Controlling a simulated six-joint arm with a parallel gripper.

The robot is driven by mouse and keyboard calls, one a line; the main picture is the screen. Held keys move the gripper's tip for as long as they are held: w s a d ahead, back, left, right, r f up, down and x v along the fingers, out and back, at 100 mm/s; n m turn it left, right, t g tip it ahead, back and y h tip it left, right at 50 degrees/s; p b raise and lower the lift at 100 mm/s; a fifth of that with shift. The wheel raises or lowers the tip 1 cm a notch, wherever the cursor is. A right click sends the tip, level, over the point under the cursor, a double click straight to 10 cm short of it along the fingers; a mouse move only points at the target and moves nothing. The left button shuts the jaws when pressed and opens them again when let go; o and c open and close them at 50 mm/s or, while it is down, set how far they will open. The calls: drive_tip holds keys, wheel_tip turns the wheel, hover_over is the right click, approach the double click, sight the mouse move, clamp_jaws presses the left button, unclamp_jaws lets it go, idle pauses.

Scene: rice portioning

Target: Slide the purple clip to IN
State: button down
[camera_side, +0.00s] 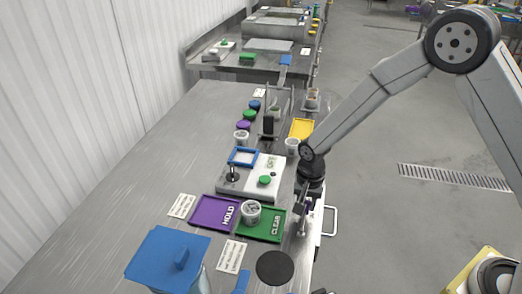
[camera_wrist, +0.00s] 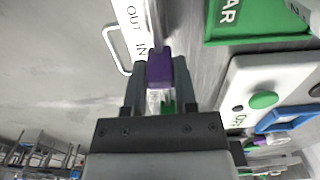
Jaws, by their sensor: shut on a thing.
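The purple clip (camera_wrist: 160,68) is in the wrist view, between the two fingers of my gripper (camera_wrist: 157,82). My gripper is shut on it. A white label strip (camera_wrist: 128,16) beside it reads OUT and IN; the clip sits at the IN end of the lettering, slightly below it in the picture. A clear rail runs up from the clip. A small green piece (camera_wrist: 168,106) shows behind the clip, between the fingers. In the side view my gripper (camera_side: 306,208) points down at the table's right edge; a bit of purple shows there and the labels are hidden.
The green CLEAR tray (camera_side: 272,236) holds a white cup (camera_side: 251,212) and lies close left of my gripper. The purple HOLD tray (camera_side: 203,212) is beside it. A white button box (camera_side: 223,186) stands behind them.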

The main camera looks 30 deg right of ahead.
drive_tip(key=shift+w+d+r, duration=0.1)
drive_tip(key=shift+w+d, duration=0.3)
drive_tip(key=shift+w, duration=0.1)
drive_tip(key=shift+c, duration=2)
unclamp_jaws()
wheel_tip(320, 180, up, 8)
drive_tip(key=s+d+r+n+t, duration=0.1)
drive_tip(key=s+d+n, duration=0.3)
drive_tip(key=s, duration=0.3)
drive_tip(key=s+d+r+n+t, duration=0.1)
drive_tip(key=s+d+n, duration=0.3)
drive_tip(key=s, duration=0.4)
drive_tip(key=shift+d+r+n+t, duration=0.25)
drive_tip(key=shift+r+n, duration=0.25)
drive_tip(key=shift+r, duration=0.25)
